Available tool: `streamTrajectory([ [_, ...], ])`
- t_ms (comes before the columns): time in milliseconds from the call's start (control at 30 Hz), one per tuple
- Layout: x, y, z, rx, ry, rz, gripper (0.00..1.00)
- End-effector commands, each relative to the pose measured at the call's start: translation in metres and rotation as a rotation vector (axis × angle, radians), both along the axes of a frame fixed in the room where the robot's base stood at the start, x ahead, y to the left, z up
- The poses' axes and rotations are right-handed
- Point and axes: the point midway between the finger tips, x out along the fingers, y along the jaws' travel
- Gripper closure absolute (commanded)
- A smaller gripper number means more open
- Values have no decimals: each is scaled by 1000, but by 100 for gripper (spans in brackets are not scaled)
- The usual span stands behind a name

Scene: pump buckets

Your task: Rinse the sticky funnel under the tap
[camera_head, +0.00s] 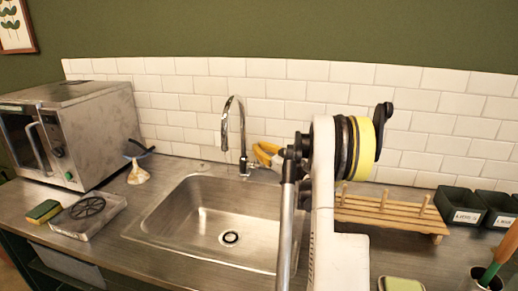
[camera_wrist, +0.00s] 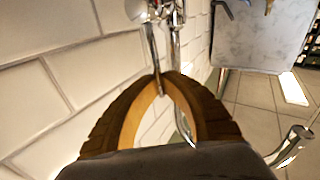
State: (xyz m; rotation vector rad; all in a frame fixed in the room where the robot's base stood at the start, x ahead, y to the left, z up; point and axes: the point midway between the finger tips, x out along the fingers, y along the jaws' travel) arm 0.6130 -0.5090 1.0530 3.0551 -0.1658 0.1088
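The funnel (camera_head: 135,155) stands on the counter left of the sink, beside the oven. Its top looks dark blue and a pale flared piece shows beneath it. The chrome tap (camera_head: 242,130) rises behind the steel sink (camera_head: 205,215); no water shows from its spout. My gripper (camera_head: 258,152), with yellow-brown fingers, is just right of the tap, far from the funnel. In the wrist view, my fingers (camera_wrist: 165,78) arch together with their tips meeting at the slim chrome tap lever (camera_wrist: 154,55). I cannot tell whether the lever is between the tips.
A steel oven (camera_head: 75,130) fills the left corner. A sponge (camera_head: 43,211) and a tray with a round black grate (camera_head: 88,208) lie in front of it. A wooden peg rack (camera_head: 390,212) and dark bins (camera_head: 463,205) stand right.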

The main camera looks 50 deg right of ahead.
Motion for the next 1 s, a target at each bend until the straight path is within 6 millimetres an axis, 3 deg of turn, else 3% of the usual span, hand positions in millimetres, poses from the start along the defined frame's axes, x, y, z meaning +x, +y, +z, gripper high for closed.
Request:
streamTrajectory([
  [133,0,0,0,0,2,-1,100],
  [233,0,0,0,0,2,-1,69],
  [567,-2,0,0,1,2,-1,68],
  [1000,-67,6,-5,1,2,-2,68],
])
